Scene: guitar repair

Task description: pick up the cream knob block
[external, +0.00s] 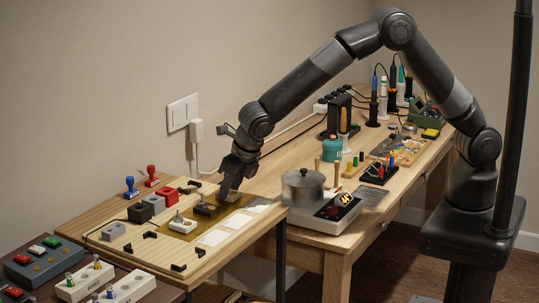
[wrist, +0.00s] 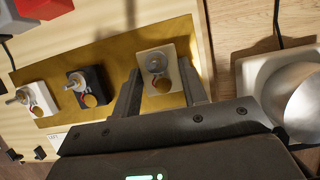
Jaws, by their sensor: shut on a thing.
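The cream knob block (wrist: 174,55), with a grey metal knob and a round copper-coloured disc on its top, is between the two fingers of my gripper (wrist: 160,90) in the wrist view. My gripper is shut on it. In the external view my gripper (external: 231,190) points down at the far right end of the gold mat (external: 175,236), and its fingers mostly hide the block. The block is at the mat or very close above it; I cannot tell whether it touches.
A black knob block (wrist: 92,80) and a white knob block (wrist: 38,97) stand in a row on the mat, left of my gripper. Pale cards (external: 214,237) lie along the mat's near side.

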